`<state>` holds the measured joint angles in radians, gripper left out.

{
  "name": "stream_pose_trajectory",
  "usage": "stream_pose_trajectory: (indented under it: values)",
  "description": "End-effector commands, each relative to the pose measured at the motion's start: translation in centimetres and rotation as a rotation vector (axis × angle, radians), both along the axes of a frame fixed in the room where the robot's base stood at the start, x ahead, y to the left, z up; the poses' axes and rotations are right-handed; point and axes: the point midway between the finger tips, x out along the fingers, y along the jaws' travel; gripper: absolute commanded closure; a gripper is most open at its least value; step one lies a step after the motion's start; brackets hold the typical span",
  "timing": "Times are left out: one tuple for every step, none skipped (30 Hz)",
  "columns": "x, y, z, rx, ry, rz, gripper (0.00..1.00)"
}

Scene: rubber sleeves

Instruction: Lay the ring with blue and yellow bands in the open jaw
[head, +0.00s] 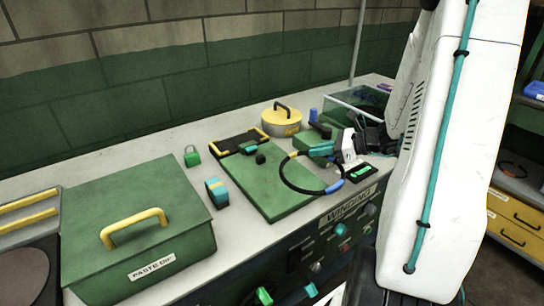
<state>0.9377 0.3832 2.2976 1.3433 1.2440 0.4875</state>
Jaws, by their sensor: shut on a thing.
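The ring (284,178) is a thin black loop with a yellow band (293,155) at its upper left and a blue band (334,187) at its lower right. My gripper (312,152), with teal fingers, is shut on the ring's upper side. The ring appears tilted over the right part of a green board (270,203); I cannot tell whether it touches the board. A small black block (260,159) and a teal-topped dark piece (248,149) sit on the board, left of the ring. I cannot make out for sure which part is the open jaw.
A green box (180,205) with a yellow handle stands at left. A yellow lidded pot (281,121) and a glass-sided bin (360,103) stand behind.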

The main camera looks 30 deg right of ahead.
Motion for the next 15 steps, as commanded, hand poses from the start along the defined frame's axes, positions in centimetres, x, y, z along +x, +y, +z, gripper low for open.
stream_pose_trajectory:
  values:
    - [1.3,0.8,-0.1,0.001,-0.001,0.008,1.0]
    - [2.1,1.2,-0.2,0.001,-0.001,0.009,1.0]
    - [3.0,1.7,-0.3,0.001,0.001,0.007,1.0]
    - [3.8,2.1,-0.4,0.001,0.001,0.008,1.0]
    - [4.5,2.4,-0.5,0.002,0.0,0.008,1.0]
    - [5.5,2.9,-0.6,0.001,0.001,0.007,1.0]
    - [6.2,3.2,-0.7,0.001,0.001,0.007,1.0]
    - [6.9,3.6,-0.7,0.002,0.0,0.008,1.0]
    - [7.7,4.0,-0.8,0.002,0.0,0.006,1.0]
    - [8.4,4.3,-0.9,0.0,0.0,0.006,1.0]
    - [8.9,4.5,-1.0,0.001,0.001,0.005,1.0]
    - [9.5,4.9,-1.0,0.001,0.0,0.005,1.0]
    - [9.9,5.1,-1.1,0.001,0.0,0.005,1.0]
    - [10.3,5.2,-1.1,0.001,0.0,0.004,1.0]
    - [10.7,5.3,-1.1,0.001,-0.001,0.003,1.0]
